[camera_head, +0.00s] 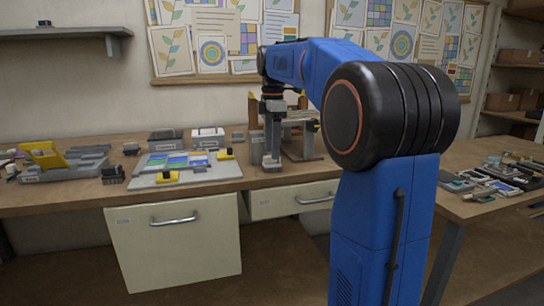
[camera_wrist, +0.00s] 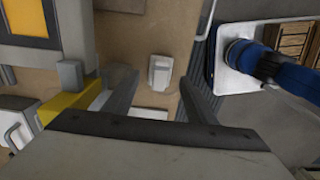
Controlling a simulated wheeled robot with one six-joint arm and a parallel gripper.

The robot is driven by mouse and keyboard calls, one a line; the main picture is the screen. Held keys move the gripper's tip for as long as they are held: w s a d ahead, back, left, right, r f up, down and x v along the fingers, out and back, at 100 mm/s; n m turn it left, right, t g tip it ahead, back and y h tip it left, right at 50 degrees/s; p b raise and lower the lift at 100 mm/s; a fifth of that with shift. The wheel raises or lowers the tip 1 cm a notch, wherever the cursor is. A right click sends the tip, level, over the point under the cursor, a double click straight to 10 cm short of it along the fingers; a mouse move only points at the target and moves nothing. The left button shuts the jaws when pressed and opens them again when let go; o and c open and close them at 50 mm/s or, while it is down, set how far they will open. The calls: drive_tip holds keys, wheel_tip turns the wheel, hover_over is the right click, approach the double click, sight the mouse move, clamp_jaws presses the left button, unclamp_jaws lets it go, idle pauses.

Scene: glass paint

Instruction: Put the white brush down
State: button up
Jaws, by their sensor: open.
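My gripper (camera_head: 271,163) hangs over the workbench near its right end, pointing down, with nothing visibly held. In the wrist view my gripper (camera_wrist: 157,88) has its two dark fingers spread apart. A small pale grey-white piece (camera_wrist: 160,70) shows between and beyond the fingertips, apart from both. I cannot tell what it is. I cannot make out the white brush for certain in either view.
The wooden workbench (camera_head: 225,187) carries a grey board (camera_head: 143,183) with coloured panels and yellow clamps left of my gripper. A wooden rack (camera_head: 302,143) stands close on the right. A yellow piece (camera_wrist: 72,104) lies by the left finger. Another table (camera_head: 460,207) holds small items.

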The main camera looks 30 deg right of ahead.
wheel_tip(320, 180, up, 8)
idle(0.4)
drive_tip(key=shift+s+r, duration=0.1)
drive_tip(key=s+a+f+m+t, duration=0.1)
drive_tip(key=s+a+f+m, duration=0.35)
drive_tip(key=s, duration=0.25)
drive_tip(key=s+a+f+m+t, duration=0.1)
drive_tip(key=s+a+f+m, duration=0.2)
drive_tip(key=s+a+f, duration=0.35)
drive_tip(key=s+a+f+m+t, duration=0.1)
drive_tip(key=s+a+f+m, duration=0.1)
drive_tip(key=s+f, duration=0.6)
drive_tip(key=s+a+f+m+t, duration=0.1)
drive_tip(key=s+a+f+m, duration=0.2)
drive_tip(key=s+f+m, duration=0.2)
drive_tip(key=s+f, duration=0.3)
drive_tip(key=f, duration=0.3)
drive_tip(key=shift+s+f+t, duration=0.25)
drive_tip(key=shift+f+t, duration=0.15)
